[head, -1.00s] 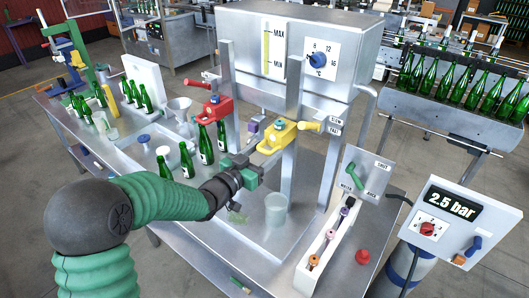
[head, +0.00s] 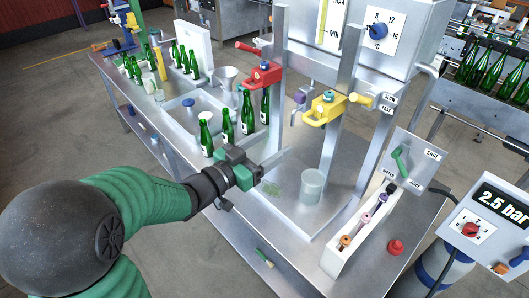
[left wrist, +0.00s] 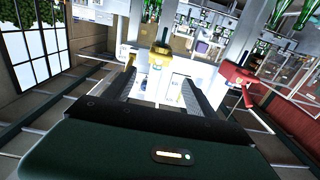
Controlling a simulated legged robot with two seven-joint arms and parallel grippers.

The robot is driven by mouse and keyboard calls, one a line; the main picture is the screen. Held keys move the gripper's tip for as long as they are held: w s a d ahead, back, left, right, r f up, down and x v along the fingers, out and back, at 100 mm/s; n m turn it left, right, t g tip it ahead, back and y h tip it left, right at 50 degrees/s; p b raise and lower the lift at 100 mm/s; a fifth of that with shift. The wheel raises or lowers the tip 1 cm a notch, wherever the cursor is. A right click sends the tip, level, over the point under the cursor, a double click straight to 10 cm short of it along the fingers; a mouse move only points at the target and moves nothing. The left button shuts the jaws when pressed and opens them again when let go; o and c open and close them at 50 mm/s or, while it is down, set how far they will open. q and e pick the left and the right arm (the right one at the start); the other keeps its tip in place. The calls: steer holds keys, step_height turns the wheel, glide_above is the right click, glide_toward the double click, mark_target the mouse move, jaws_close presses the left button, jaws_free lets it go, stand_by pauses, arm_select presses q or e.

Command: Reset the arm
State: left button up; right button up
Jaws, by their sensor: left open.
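My left arm comes in from the lower left in the head view. Its left gripper (head: 268,163) is over the front of the steel table (head: 285,245), between the green bottles (head: 206,133) and a clear beaker (head: 312,185). The left gripper is open, with nothing seen between its fingers. In the left wrist view the two dark fingers (left wrist: 160,95) stand apart, with the yellow valve (left wrist: 162,48) beyond them. My right gripper is in neither view.
A red valve (head: 263,75) and a yellow valve (head: 325,107) sit on the steel frame behind the gripper. A white rack (head: 345,250) with coloured pieces, a red knob (head: 396,247) and a 2.5 bar box (head: 490,220) are to the right. Open floor lies at the left.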

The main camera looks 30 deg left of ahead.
arm_select(q)
steer(key=shift+v, duration=0.85)
step_height(320, 180, down, 21)
steer(key=s+a+n+g+y+b, duration=0.1)
steer(key=s+n+g+y+b, duration=0.25)
steer(key=g+y, duration=0.4)
steer(key=s+d+f+g, duration=0.3)
steer(key=s+f, duration=0.1)
steer(key=s, duration=0.2)
steer(key=s+d+f+g+h+b, duration=0.1)
steer(key=s+d+f+g, duration=0.2)
steer(key=s, duration=0.3)
steer(key=shift+f+g, duration=0.4)
steer(key=shift+g, duration=0.15)
